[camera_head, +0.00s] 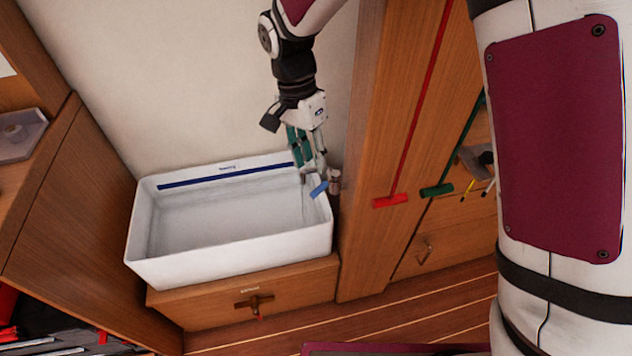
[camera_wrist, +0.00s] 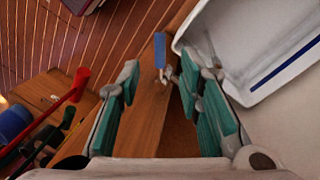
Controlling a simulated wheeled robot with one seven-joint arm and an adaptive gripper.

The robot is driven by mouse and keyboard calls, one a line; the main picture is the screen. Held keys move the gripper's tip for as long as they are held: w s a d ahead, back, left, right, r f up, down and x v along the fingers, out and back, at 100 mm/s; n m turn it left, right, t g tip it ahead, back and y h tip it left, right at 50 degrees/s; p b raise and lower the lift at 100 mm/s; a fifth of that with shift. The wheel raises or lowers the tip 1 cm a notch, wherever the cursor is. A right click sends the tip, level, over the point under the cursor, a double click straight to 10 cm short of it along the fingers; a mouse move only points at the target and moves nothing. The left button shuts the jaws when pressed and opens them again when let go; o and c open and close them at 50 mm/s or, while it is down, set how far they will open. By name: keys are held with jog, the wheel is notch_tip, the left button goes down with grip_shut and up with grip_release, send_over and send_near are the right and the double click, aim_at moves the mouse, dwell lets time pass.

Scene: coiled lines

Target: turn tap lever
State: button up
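The blue tap lever (camera_head: 319,188) sits at the right rim of a white basin (camera_head: 225,262), joined to a small tap body (camera_head: 335,180). My gripper (camera_head: 309,170) points down at it from above, close to the basin's back right corner. In the wrist view my gripper (camera_wrist: 160,80) is open, its teal-padded fingers apart with nothing held. The blue lever (camera_wrist: 160,50) appears between and just beyond the fingertips, and the tap body (camera_wrist: 166,76) lies in the gap. Whether a finger touches the tap I cannot tell.
A wooden panel (camera_head: 362,150) stands right of the tap, with a red-handled pole (camera_head: 390,201) and a green one (camera_head: 437,190). A drawer (camera_head: 285,297) is under the basin. A wooden cabinet (camera_head: 70,200) stands left. The basin's inside is empty.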

aim_at(317, 188)
jog(key=f, duration=0.4)
jog(key=d+f, duration=0.1)
jog(key=f, duration=0.2)
jog(key=shift+s+b, duration=0.3)
jog(key=shift+s, duration=0.1)
jog(key=shift+c, duration=0.6)
grip_shut()
